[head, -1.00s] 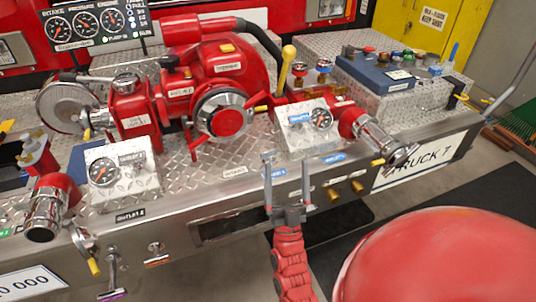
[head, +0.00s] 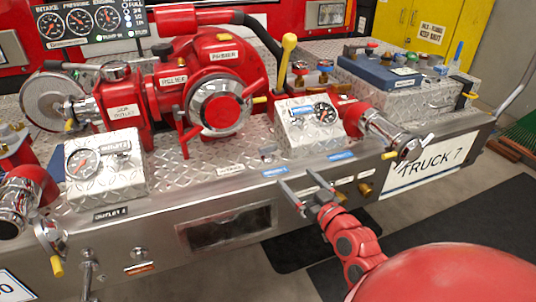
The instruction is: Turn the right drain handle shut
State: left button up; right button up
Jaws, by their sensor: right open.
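My right gripper (head: 295,178) is open and empty, its two fingers reaching up and left in front of the steel panel edge (head: 240,183), near a blue label (head: 275,171). I cannot pick out the right drain handle for sure; part of the panel front is hidden behind my gripper. Two brass knobs, one of them clear (head: 365,189), sit on the panel front just right of the fingers. Two metal pull handles, one with an orange label below (head: 140,254) and one farther left (head: 88,268), sit low on the panel's left part. My left gripper is not in view.
A chrome outlet (head: 390,133) with a yellow-tipped lever (head: 389,156) juts out at right. Gauge boxes (head: 308,126) (head: 104,168) stand on the deck beside the red pump (head: 215,90).

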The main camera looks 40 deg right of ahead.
aim_at(269, 148)
jog(key=w+b, duration=0.2)
jog(key=w, duration=0.3)
jog(key=w+d+b, duration=0.1)
jog(key=w+b, duration=0.1)
jog(key=w, duration=0.4)
jog(key=w+d+b, duration=0.1)
jog(key=w+b, duration=0.1)
jog(key=w, duration=0.4)
jog(key=shift+w, duration=0.1)
jog(key=shift+c, duration=0.2)
